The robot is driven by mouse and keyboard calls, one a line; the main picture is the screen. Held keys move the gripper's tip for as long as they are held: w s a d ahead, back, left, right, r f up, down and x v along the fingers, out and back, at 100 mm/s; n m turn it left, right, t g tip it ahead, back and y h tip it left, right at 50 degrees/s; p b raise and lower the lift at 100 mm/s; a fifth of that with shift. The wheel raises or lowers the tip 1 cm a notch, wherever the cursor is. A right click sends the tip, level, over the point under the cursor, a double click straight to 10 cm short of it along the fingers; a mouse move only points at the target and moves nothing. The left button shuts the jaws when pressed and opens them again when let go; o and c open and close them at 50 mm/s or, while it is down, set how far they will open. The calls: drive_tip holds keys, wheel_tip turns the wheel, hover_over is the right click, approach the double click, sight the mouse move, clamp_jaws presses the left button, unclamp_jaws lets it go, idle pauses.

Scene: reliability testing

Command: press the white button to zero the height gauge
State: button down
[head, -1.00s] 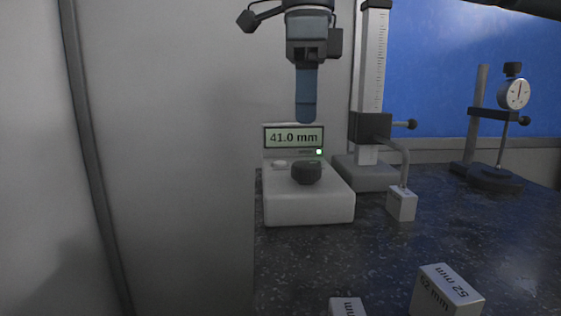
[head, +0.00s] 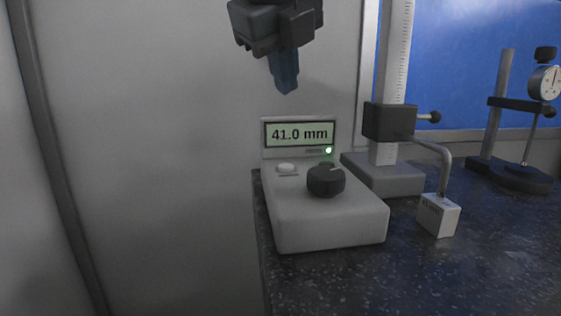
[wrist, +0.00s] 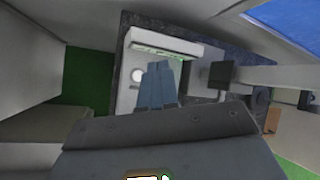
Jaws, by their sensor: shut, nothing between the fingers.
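The white button (head: 286,168) is a small round cap on the left of the light grey readout box (head: 330,232). It also shows in the wrist view (wrist: 137,75), just left of the fingertips. The display (head: 300,134) reads 41.0 mm, with a small light lit below its right side. A black knob (head: 325,181) sits to the right of the button. My gripper (head: 287,88) is shut and empty, pointing down above the box and apart from it. In the wrist view my gripper (wrist: 158,66) hides part of the box's top.
The height gauge (head: 390,119) stands right of the box, its bent probe arm ending at a small light block (head: 438,215). A dial indicator stand (head: 512,174) is at the far right. A grey wall is on the left; the dark countertop's front is clear.

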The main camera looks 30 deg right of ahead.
idle(0.4)
drive_tip(key=b, duration=0.4)
hover_over(284, 166)
wheel_tip(284, 166, down, 8)
drive_tip(key=shift+r, duration=0.2)
drive_tip(key=shift+f+b, duration=0.6)
drive_tip(key=shift+b, duration=0.05)
drive_tip(key=shift+f+b, duration=0.75)
drive_tip(key=shift+b, duration=0.7)
idle(1.8)
drive_tip(key=shift+r, duration=0.1)
idle(0.3)
drive_tip(key=shift+r, duration=0.7)
drive_tip(key=shift+r+p, duration=0.9)
drive_tip(key=shift+r, duration=1.6)
